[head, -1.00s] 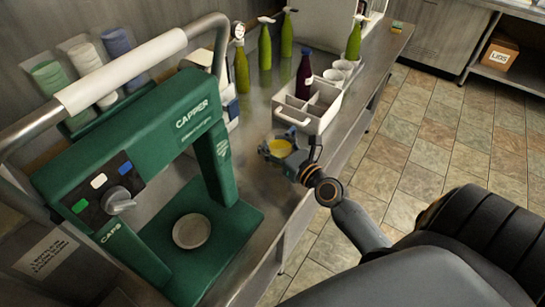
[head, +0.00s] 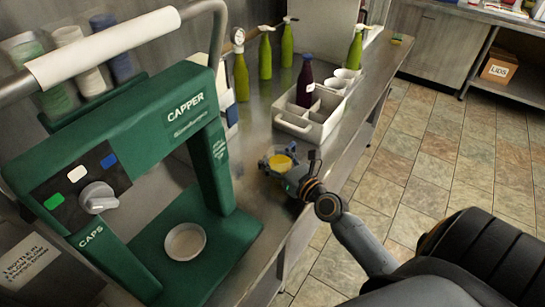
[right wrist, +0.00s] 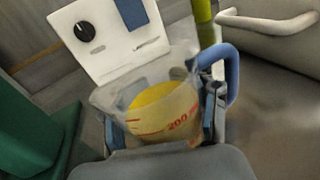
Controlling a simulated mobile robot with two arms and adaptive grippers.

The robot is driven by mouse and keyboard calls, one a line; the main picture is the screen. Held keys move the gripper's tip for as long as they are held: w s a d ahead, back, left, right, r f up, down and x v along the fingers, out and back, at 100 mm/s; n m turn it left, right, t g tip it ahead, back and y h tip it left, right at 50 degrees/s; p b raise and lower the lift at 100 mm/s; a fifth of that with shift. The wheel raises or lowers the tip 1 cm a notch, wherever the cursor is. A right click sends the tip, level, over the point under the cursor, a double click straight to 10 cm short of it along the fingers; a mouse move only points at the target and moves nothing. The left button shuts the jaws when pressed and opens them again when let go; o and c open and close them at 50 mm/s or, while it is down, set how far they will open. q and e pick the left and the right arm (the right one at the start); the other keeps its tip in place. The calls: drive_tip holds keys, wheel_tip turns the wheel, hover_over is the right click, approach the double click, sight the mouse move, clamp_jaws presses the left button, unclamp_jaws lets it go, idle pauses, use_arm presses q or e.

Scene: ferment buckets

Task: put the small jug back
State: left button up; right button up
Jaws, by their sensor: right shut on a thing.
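The small jug (right wrist: 165,108) is clear, with yellow liquid inside, a red 200 mark and a blue handle (right wrist: 233,70) in the right wrist view. In the head view its yellow contents (head: 281,163) show between the fingers. My right gripper (head: 280,164) is shut on the jug and holds it about upright, at the counter's front part, right of the green capper. I cannot tell whether the jug touches the counter. My left gripper is not in view.
The green capper (head: 190,111) stands left of the jug. A white divided carrier (head: 308,127) with a dark bottle (head: 305,82) is behind it. Green bottles (head: 287,46) stand farther back. A white device with a knob (right wrist: 108,40) is behind the jug. Bare counter lies around the gripper.

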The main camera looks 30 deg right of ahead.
drive_tip(key=o, duration=1.7)
drive_tip(key=shift+c, duration=0.2)
drive_tip(key=shift+r+p, duration=0.25)
drive_tip(key=shift+p, duration=0.05)
drive_tip(key=s+b, duration=0.1)
drive_tip(key=s, duration=0.2)
drive_tip(key=s+b, duration=0.1)
drive_tip(key=s, duration=0.3)
drive_tip(key=s+b, duration=0.2)
drive_tip(key=s, duration=0.2)
drive_tip(key=shift+d+f, duration=0.1)
drive_tip(key=shift+d, duration=0.3)
drive_tip(key=shift+s+r, duration=0.25)
drive_tip(key=shift+s, duration=0.25)
drive_tip(key=shift+f, duration=0.1)
